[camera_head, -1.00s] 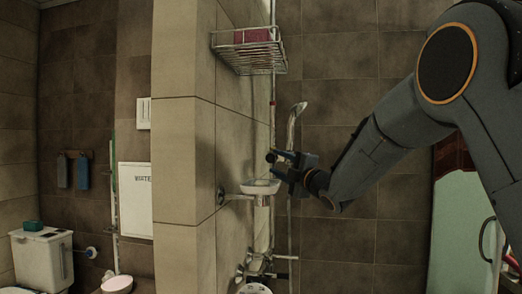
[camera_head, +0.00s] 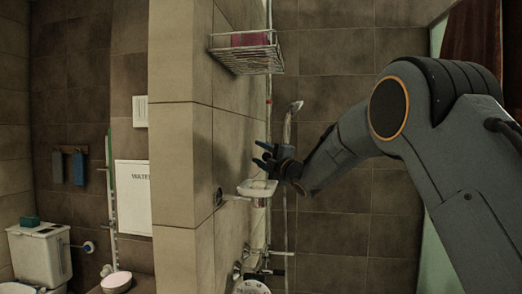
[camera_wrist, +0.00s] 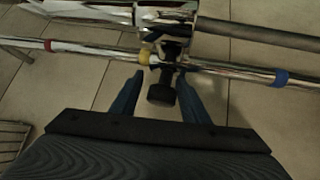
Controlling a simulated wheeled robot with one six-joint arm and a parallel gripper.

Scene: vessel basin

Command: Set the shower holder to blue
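The shower holder is a slider with a black knob (camera_wrist: 161,94), seen in the wrist view on a chrome rail (camera_wrist: 228,70). It sits just beside the yellow band (camera_wrist: 145,57). The blue band (camera_wrist: 281,78) is farther along the rail to the right, and the red band (camera_wrist: 50,45) is to the left. My gripper (camera_wrist: 159,82) is open, with one finger on each side of the knob; I cannot tell if they touch it. In the head view my gripper (camera_head: 264,156) is at the rail and covers the holder. The shower head (camera_head: 296,106) hangs above it.
A soap dish (camera_head: 257,188) on the wall is close below my gripper. A wire basket (camera_head: 246,58) is above, and taps (camera_head: 250,262) are below. A tiled wall edge (camera_head: 181,150) stands to the left.

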